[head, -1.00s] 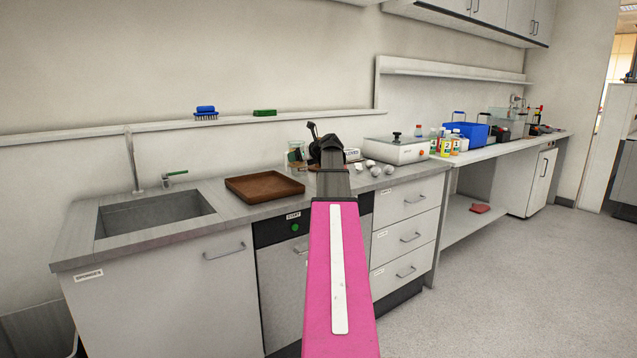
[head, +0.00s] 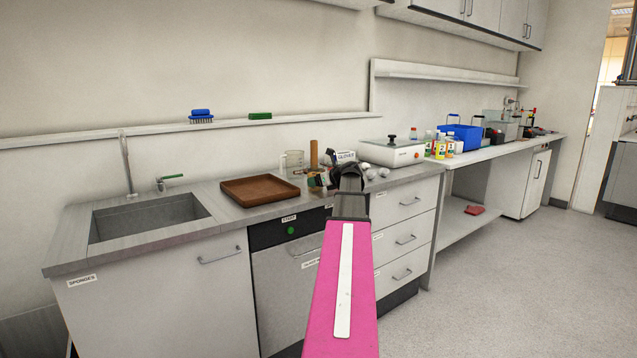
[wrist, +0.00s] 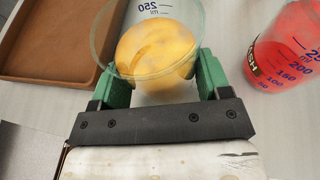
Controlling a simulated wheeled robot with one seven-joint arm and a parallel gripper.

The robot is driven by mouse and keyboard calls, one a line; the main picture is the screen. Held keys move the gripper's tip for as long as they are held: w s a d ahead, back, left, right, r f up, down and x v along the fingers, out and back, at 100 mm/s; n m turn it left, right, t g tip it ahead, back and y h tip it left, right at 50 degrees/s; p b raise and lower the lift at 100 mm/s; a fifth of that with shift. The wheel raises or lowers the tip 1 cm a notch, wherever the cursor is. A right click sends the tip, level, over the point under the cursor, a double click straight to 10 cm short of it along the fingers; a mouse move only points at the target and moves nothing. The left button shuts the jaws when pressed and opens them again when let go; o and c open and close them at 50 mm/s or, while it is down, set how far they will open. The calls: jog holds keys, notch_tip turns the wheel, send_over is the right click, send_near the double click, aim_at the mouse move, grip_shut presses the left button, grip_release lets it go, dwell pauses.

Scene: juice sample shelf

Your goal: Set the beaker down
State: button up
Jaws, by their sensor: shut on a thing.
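In the wrist view my gripper (wrist: 158,78) has its two green fingers shut on a clear glass beaker (wrist: 106,38) with a 250 ml mark. Yellow-orange contents show inside it. A second vessel with red contents (wrist: 287,62) stands to the right of it, apart from my fingers. In the head view my gripper (head: 320,180) is over the counter, partly hidden by my own arm. A clear glass vessel (head: 294,163) shows just behind it; I cannot tell from this view whether it is the held one. Whether the beaker's base touches the counter is unclear.
A brown tray (head: 246,198) lies left of my gripper, between it and the sink (head: 150,216); its edge also shows in the wrist view (wrist: 62,76). A white lab device (head: 394,153) and several round pale items are to the right. A wall ledge runs behind.

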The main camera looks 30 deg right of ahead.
jog(key=shift+f, duration=0.2)
jog(key=o, duration=1)
jog(key=v, duration=1.2)
